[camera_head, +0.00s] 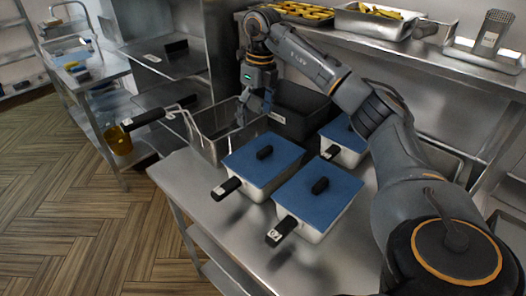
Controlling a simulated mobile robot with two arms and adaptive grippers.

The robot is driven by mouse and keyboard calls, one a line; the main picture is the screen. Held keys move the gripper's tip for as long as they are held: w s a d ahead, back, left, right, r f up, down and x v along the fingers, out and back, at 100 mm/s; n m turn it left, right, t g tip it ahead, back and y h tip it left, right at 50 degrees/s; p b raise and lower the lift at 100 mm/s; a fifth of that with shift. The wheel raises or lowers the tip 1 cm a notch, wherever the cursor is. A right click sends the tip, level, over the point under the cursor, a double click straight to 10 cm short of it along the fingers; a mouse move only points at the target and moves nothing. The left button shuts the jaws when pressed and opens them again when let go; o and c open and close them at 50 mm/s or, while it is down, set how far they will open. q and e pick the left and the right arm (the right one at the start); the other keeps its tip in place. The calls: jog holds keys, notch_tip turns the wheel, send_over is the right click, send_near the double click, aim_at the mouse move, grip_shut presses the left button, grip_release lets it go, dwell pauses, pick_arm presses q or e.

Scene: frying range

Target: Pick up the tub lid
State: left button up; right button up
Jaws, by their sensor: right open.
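Three metal tubs with black handles stand on the steel table, each under a blue lid. The front lid (318,196) and the left lid (263,162) have upright black knobs. The third lid (345,133) is at the back, partly covered by my right arm. I cannot tell which lid the task names. My right gripper (254,114) is open, pointing down behind the left lid, over the area of the wire fry basket (214,146) and a black bin (298,118). It appears to touch no lid. My left gripper is out of view.
The basket's black handle (142,118) sticks out left past the steel table (180,178). A shelf behind holds trays of yellow food (372,21) and a metal scoop or grater (493,32). Bare table lies left of and in front of the tubs.

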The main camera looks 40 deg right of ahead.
jog(key=s+d+r, duration=0.1)
jog(key=d, duration=0.1)
send_over(265, 149)
jog(key=shift+m+g+h, duration=0.3)
jog(key=shift+h, duration=0.1)
jog(key=f, duration=0.8)
jog(key=shift+s+d, duration=0.1)
jog(key=shift+s, duration=0.1)
jog(key=f+p, duration=0.1)
jog(key=f, duration=0.1)
jog(key=f+p, duration=0.1)
jog(key=f, duration=0.1)
jog(key=shift+w+a, duration=0.15)
jog(key=shift+a, duration=0.05)
jog(key=shift+f, duration=0.6)
jog(key=c, duration=1.4)
